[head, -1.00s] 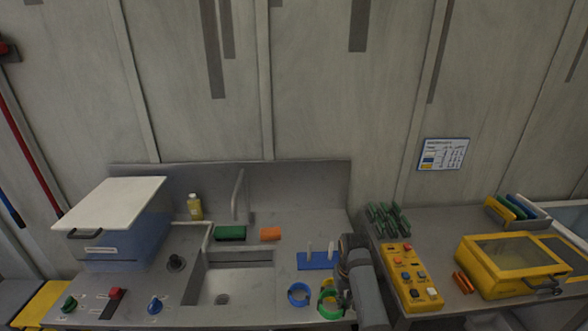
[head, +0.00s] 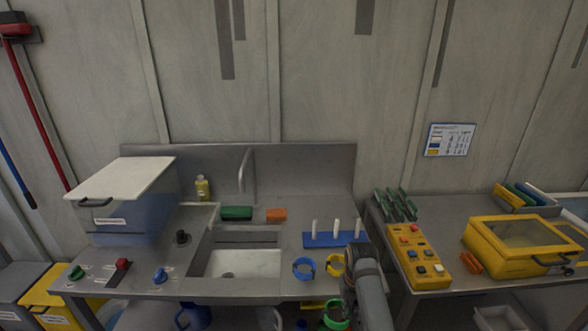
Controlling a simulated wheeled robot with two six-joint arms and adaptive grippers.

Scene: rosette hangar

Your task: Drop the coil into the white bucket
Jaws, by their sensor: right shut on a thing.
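My right gripper (head: 345,302) reaches in from the bottom right, in front of the counter's front edge. It is shut on a green ring-shaped coil (head: 336,324), which hangs low at the bottom of the view; my wrist hides much of the grip. A blue ring (head: 296,272) and a yellow ring (head: 330,271) lie on the counter to the left of my wrist. I cannot clearly make out the white bucket; the space under the counter is dim and cut off by the frame. My left gripper is not in view.
The steel counter (head: 280,288) holds a sink (head: 240,263), a blue peg board (head: 322,240) with white pegs, and a lidded blue box (head: 125,215). A blue bucket (head: 193,317) stands below. A yellow control box (head: 418,258) and yellow case (head: 517,247) sit on the right bench.

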